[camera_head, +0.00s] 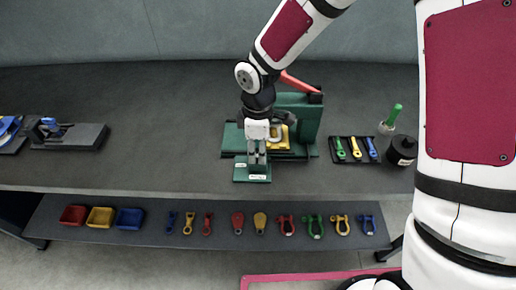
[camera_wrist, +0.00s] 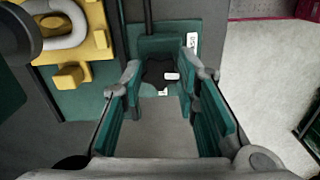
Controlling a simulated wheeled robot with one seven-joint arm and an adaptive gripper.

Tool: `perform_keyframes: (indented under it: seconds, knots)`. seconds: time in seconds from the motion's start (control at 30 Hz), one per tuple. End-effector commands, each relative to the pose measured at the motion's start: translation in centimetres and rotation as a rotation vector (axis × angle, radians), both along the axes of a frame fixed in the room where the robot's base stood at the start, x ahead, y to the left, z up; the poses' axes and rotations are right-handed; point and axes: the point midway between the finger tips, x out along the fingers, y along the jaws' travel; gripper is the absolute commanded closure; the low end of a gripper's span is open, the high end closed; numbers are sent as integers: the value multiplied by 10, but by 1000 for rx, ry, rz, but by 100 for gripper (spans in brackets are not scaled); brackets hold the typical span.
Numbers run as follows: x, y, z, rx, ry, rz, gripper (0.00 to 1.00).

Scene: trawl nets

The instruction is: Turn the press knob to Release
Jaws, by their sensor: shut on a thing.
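The green press (camera_head: 306,112) stands on the dark table, with a small green knob panel (camera_head: 253,178) at its front. My gripper (camera_head: 257,158) points down over this panel. In the wrist view the black press knob (camera_wrist: 155,74) has a white mark and sits between the fingertips of my gripper (camera_wrist: 163,80), which is shut on it. The fingers hide the knob in the head view. A white label (camera_wrist: 192,41) with small lettering lies beside the knob; I cannot read it surely, and the mark's setting is unclear.
A yellow fixture (camera_wrist: 83,62) with a grey shackle sits in the press near my gripper. The red press lever (camera_head: 297,83) rises behind. A tray of coloured tools (camera_head: 356,161) and a black round part (camera_head: 403,148) are to the right.

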Motion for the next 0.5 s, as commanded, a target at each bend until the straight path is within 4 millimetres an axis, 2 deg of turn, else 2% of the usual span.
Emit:
perform_keyframes:
  seconds: [0.5]
  knots:
    - [0,1,0,3,-1,85,99]
